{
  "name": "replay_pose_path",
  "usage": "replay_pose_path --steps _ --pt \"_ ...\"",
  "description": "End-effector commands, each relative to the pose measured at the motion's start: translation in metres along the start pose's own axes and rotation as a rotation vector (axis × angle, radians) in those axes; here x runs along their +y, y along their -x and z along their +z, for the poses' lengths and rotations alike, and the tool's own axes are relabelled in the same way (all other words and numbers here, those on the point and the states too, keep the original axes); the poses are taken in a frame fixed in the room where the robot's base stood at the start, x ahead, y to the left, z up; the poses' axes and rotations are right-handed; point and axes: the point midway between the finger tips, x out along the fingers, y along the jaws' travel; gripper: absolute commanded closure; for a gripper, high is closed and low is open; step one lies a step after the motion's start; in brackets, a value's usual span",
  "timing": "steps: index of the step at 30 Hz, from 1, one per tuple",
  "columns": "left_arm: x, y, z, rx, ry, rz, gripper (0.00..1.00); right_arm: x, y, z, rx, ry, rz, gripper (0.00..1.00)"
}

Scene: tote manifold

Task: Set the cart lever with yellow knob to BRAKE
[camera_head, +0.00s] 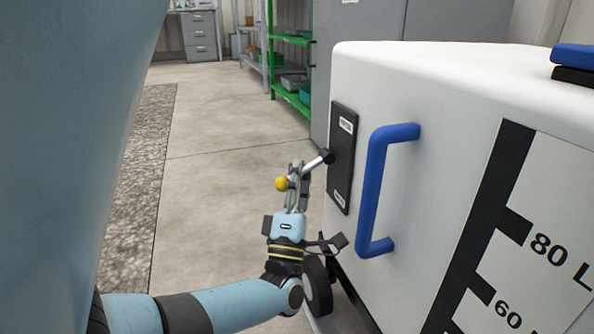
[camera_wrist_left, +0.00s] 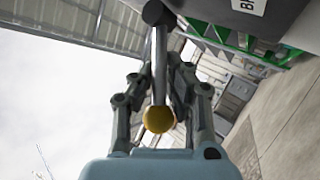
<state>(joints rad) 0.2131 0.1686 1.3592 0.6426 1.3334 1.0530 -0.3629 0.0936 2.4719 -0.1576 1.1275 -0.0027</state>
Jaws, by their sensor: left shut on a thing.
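The cart lever is a metal rod (camera_head: 316,163) with a yellow knob (camera_head: 282,183). It comes out of a dark pivot on a black plate (camera_head: 342,158) on the white cart's side and points left and slightly down in the head view. My left gripper (camera_head: 298,170) is shut on the lever. In the left wrist view its fingers (camera_wrist_left: 157,85) stand on both sides of the rod (camera_wrist_left: 158,60), with the knob (camera_wrist_left: 158,119) between them and the palm. The plate has small labels at its upper and lower ends, too small to read in the head view. My right gripper is out of view.
The white cart (camera_head: 440,95) fills the right side. A blue handle (camera_head: 376,190) sticks out close to the lever plate. A cart wheel (camera_head: 317,285) is below. Open floor (camera_head: 215,130) lies to the left. A green shelf (camera_head: 290,95) and grey cabinets stand behind.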

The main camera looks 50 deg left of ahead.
Motion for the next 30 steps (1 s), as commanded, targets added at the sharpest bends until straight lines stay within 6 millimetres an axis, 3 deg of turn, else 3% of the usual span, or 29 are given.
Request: replay_pose_path --steps 10,27,28,30 --pt "-0.0069 0.0026 0.0040 0.085 0.099 0.083 1.00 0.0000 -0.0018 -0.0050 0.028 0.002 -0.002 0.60" --pt "-0.0091 0.0048 0.0044 0.102 0.118 0.095 1.00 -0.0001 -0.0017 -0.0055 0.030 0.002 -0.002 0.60" --pt "-0.0092 0.0049 0.0044 0.102 0.117 0.095 0.87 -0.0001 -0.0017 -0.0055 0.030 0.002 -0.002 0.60" --pt "-0.0093 0.0050 0.0044 0.101 0.117 0.094 0.78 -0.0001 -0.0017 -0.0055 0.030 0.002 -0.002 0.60"
